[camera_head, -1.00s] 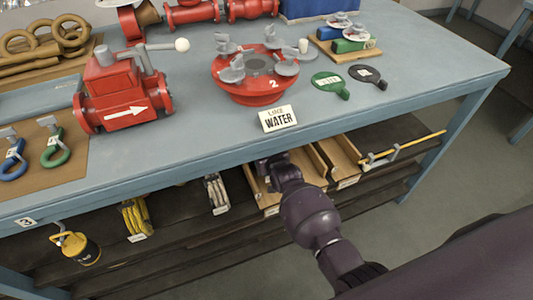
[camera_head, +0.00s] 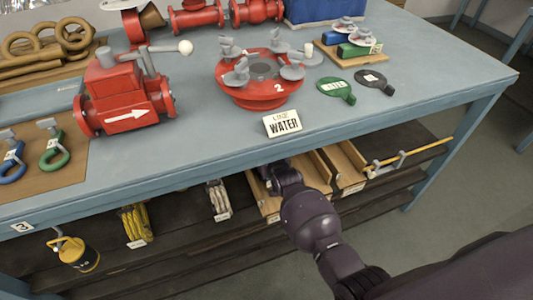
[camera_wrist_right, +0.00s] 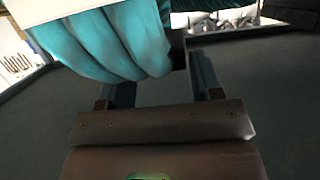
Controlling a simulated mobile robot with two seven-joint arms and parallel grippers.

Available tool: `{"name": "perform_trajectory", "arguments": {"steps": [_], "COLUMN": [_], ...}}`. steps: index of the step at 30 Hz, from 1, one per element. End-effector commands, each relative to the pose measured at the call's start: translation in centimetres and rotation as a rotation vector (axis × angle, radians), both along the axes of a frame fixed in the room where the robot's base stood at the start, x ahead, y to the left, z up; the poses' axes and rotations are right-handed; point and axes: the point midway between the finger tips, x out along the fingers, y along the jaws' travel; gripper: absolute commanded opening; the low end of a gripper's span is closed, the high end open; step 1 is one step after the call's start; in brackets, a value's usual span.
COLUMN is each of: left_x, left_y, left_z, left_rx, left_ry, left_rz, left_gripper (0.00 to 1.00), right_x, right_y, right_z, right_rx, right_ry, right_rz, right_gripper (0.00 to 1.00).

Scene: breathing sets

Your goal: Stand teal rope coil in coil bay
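In the head view my right gripper (camera_head: 272,178) reaches under the tabletop's front edge, by the wooden bays (camera_head: 262,207) on the lower shelf. The coil is hidden there. My left gripper is not in view.
A yellow coil (camera_head: 136,222) and a pale coil (camera_head: 218,200) stand on the dark shelf, left of the bays. A yellow rod (camera_head: 425,150) lies at the right. The blue-grey tabletop (camera_head: 190,148) overhangs the shelf and carries red valves and a water sign (camera_head: 283,124).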

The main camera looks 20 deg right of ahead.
Motion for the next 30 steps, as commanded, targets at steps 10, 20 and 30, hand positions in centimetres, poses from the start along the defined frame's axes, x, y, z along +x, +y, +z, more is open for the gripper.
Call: {"name": "perform_trajectory", "arguments": {"steps": [10,20,30], "left_x": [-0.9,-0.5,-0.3], "left_y": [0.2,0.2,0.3], "left_z": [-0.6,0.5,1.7], "left_rx": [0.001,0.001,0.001], "left_ry": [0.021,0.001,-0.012], "left_rz": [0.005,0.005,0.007], "left_gripper": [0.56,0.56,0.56], "right_x": [-0.1,-2.3,-7.4], "right_y": [0.0,-0.1,-0.3], "right_z": [-0.2,0.8,2.4], "right_rx": [0.0,0.0,0.0], "right_ry": [0.005,0.001,0.0], "right_rz": [0.0,0.0,-0.001], "right_gripper": [0.79,0.79,0.79]}}
